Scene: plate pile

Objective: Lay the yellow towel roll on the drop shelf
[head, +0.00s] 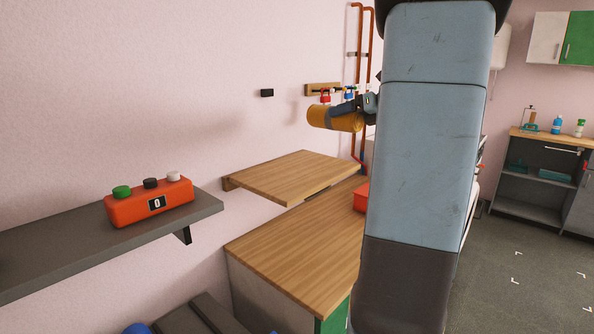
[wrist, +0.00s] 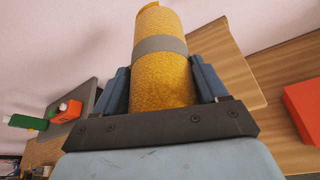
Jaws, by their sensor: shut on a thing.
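The yellow towel roll (head: 333,119) has a grey band around it and hangs in the air, lying roughly level in the head view. My gripper (head: 360,108) is shut on it, holding it above the right part of the drop shelf. In the wrist view the towel roll (wrist: 160,75) sits between the two blue fingers of my gripper (wrist: 163,85). The drop shelf (head: 285,178) is a bare wooden board fixed to the pink wall. In the wrist view a wooden board (wrist: 235,65) shows behind the roll. My arm hides part of the scene at the right.
A wooden counter (head: 295,250) lies below the drop shelf, with a red object (head: 361,197) on it, partly hidden. A grey shelf (head: 70,245) at left carries an orange button box (head: 148,204). Copper pipes (head: 364,60) and a hook rail (head: 322,89) are on the wall behind.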

